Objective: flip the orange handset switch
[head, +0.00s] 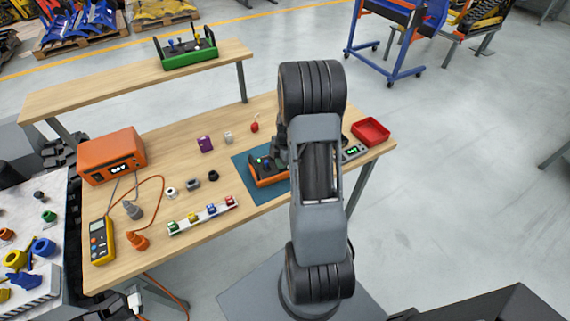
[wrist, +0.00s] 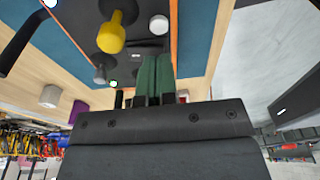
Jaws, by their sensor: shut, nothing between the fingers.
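The orange handset (head: 270,181) lies on a blue mat (head: 238,162) on the workbench, its right part hidden behind my arm in the head view. In the wrist view its dark panel (wrist: 137,58) carries a yellow knobbed lever (wrist: 111,33), a grey lever (wrist: 101,66), a white round button (wrist: 159,24) and a small green light (wrist: 113,84). My gripper (wrist: 155,72) is shut and empty, its green fingers over the panel beside the yellow lever. I cannot tell whether the fingertips touch the panel. In the head view my gripper is mostly hidden by my arm.
A green handset (head: 190,59) stands on the raised shelf behind. A red tray (head: 370,131) and a small grey device (head: 353,151) are right of the arm. A strip of coloured blocks (head: 203,215), an orange box (head: 112,155) and a yellow meter (head: 101,241) are to the left.

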